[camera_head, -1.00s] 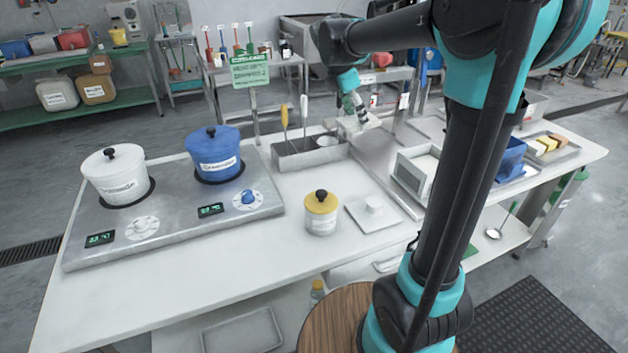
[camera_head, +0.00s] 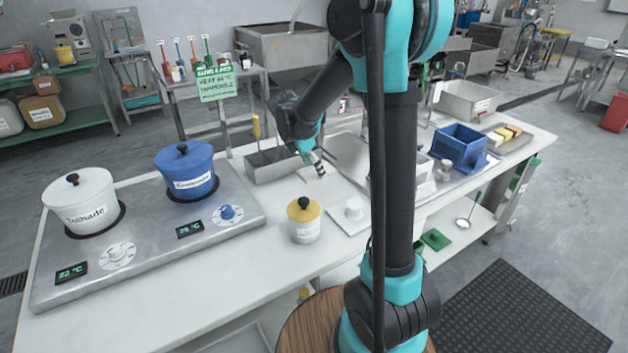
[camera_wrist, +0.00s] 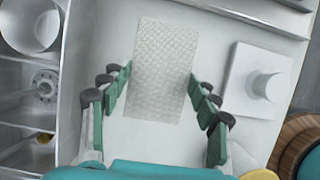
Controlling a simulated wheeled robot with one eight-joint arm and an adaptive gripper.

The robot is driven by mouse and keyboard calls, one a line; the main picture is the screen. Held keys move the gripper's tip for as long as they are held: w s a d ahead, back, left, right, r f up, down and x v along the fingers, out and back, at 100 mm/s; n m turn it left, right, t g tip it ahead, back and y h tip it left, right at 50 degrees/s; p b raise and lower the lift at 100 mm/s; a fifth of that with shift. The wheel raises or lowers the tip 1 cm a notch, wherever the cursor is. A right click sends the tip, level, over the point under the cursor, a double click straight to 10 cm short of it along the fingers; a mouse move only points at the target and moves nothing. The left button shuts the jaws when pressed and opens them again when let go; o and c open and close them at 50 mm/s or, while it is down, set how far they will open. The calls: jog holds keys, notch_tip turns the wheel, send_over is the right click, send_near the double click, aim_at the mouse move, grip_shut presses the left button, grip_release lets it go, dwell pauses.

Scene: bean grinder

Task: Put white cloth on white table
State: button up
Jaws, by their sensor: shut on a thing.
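The white cloth (camera_wrist: 163,70) is a flat, textured rectangle between the fingers of my gripper (camera_wrist: 160,76) in the wrist view. My gripper is shut on it, with the fingers at its two long sides. In the head view my gripper (camera_head: 318,165) is low over the white table (camera_head: 205,275), behind the yellow-lidded jar and right of the steel bin. The table also shows around the cloth in the wrist view (camera_wrist: 95,45). I cannot tell whether the cloth touches the tabletop. In the head view the cloth is small and hard to make out.
The hot plate (camera_head: 150,235) with two pots fills the left. The front table strip is clear.

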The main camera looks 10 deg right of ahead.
aim_at(314, 188)
jog(key=shift+f, duration=2.55)
jog(key=o, duration=1)
jog(key=shift+f, duration=0.1)
jog(key=v, duration=1.2)
jog(key=shift+s, duration=0.1)
